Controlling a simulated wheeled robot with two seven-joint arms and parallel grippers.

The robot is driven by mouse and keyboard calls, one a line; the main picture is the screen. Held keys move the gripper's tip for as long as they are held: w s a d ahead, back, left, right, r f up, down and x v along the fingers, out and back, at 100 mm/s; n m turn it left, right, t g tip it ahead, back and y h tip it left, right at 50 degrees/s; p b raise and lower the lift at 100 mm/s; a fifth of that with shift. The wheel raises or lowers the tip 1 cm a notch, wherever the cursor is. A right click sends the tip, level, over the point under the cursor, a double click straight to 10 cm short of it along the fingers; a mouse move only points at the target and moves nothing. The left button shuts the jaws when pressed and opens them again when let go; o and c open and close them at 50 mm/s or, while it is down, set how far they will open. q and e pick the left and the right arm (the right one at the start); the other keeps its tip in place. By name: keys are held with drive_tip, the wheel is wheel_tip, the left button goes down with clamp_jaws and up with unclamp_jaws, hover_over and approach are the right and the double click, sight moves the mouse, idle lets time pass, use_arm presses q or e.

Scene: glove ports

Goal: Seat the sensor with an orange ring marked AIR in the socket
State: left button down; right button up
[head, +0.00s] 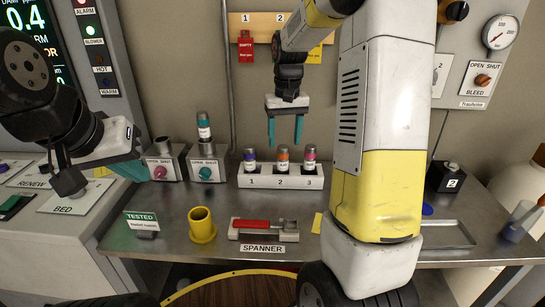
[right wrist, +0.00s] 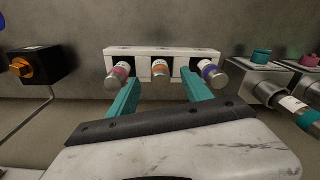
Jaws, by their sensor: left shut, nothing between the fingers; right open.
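The sensor with an orange ring (head: 283,160) stands upright in slot 2 of the white rack (head: 262,183), between a purple-ringed sensor (head: 250,160) in slot 1 and a magenta-ringed one (head: 309,160) in slot 3. Its label is too small to read surely. My right gripper (head: 285,143) is open and empty, pointing down above it; in the right wrist view the orange-ringed sensor (right wrist: 160,70) shows between the fingers, apart from them. My left gripper (head: 134,171) is shut and empty at the left. The pink-knob socket block (head: 165,160) has no sensor in its top.
A teal-ringed sensor (head: 204,128) stands in the teal-knob socket block (head: 208,165). A yellow cup (head: 202,225), a red-handled spanner in a holder (head: 263,229) and a TESTED sign (head: 142,222) are in front. My right arm hides part of the bench's right side.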

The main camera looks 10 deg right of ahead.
sight(283, 160)
drive_tip(key=shift+w+d+f, duration=0.15)
drive_tip(key=shift+w+f, duration=0.45)
drive_tip(key=shift+f, duration=0.35)
drive_tip(key=f, duration=0.7)
drive_tip(key=shift+w+f, duration=0.25)
clamp_jaws()
